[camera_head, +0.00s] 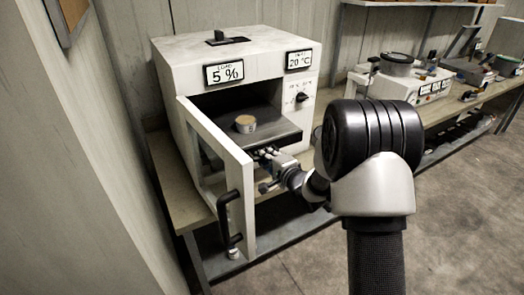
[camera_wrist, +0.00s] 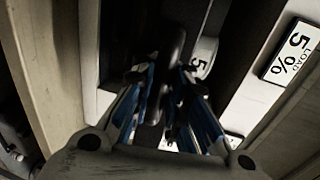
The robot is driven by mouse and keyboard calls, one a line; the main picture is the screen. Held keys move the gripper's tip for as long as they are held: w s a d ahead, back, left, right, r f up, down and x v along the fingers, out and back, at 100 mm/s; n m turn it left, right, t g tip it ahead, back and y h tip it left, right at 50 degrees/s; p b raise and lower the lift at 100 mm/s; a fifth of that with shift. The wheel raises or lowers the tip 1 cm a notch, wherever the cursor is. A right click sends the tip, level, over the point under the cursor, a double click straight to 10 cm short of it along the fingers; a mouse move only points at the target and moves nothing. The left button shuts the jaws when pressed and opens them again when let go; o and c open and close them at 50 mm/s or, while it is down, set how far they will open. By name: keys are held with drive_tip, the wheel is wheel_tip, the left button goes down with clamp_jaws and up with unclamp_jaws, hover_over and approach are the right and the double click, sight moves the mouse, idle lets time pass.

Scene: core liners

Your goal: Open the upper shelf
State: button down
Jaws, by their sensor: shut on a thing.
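The white oven (camera_head: 180,50) stands on a bench with its door (camera_head: 240,172) swung open toward me. The shelf's front edge is near the oven's opening. My gripper (camera_head: 266,152) is at this front edge. The wrist view shows my gripper (camera_wrist: 165,85) with its blue-sided fingers shut on a dark bar (camera_wrist: 174,50), which looks like the shelf's handle. The exact contact is dark and partly hidden by the fingers.
The open door with its black handle (camera_head: 228,220) stands close to the left of my gripper. A wall is at the far left. The bench (camera_head: 440,112) continues right with other lab devices (camera_head: 398,64). The floor (camera_head: 455,210) at the right is clear.

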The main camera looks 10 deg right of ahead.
drive_tip(key=shift+v, duration=0.95)
drive_tip(key=c, duration=1.9)
unclamp_jaws()
drive_tip(key=shift+f, duration=0.1)
drive_tip(key=shift+s, duration=0.15)
drive_tip(key=v, duration=1.2)
